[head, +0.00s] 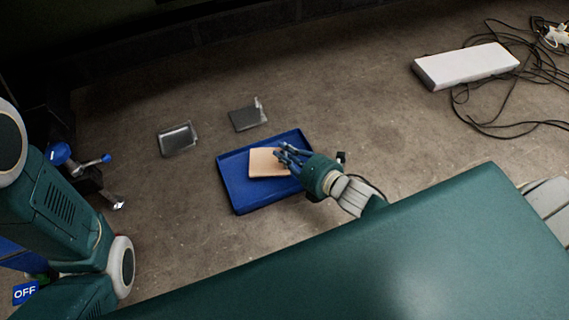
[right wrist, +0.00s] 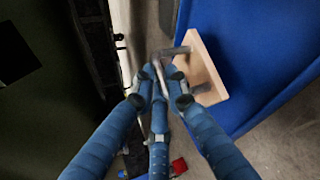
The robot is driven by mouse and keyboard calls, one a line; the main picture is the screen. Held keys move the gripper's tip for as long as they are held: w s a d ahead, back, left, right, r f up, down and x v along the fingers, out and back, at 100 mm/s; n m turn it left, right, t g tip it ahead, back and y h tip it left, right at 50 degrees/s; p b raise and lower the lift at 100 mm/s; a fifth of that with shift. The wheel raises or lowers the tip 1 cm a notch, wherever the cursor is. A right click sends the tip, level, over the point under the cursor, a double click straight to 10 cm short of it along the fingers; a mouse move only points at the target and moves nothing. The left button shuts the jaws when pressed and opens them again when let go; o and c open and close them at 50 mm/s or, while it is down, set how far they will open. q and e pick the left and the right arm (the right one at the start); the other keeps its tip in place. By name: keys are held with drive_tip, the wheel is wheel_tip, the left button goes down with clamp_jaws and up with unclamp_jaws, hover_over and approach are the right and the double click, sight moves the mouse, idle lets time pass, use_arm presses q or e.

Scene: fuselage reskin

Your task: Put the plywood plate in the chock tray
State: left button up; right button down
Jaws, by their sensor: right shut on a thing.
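The plywood plate (head: 268,162) is a small pale tan board over the blue chock tray (head: 234,192) in the head view. My right gripper (head: 287,157) is at the plate's right side, with its blue fingers closed. In the right wrist view, the fingers (right wrist: 165,82) close around a grey handle-like piece on the plate (right wrist: 208,66). The tray (right wrist: 250,50) shows behind the plate there. Whether the plate rests on the tray floor or hangs just above it I cannot tell.
Two grey metal angle pieces, one left (head: 177,139) and one right (head: 247,117), lie on the floor beyond the tray. A white slab (head: 465,66) and loose black cables (head: 500,122) lie at the upper right. Bare floor surrounds the tray's far side.

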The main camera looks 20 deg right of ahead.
sight(269, 157)
drive_tip(key=shift+f, duration=0.4)
wheel_tip(269, 157, down, 3)
drive_tip(key=b, duration=0.2)
drive_tip(key=shift+f+b, duration=0.1)
drive_tip(key=shift+b, duration=0.3)
drive_tip(key=c, duration=1.7)
unclamp_jaws()
drive_tip(key=shift+c, duration=0.2)
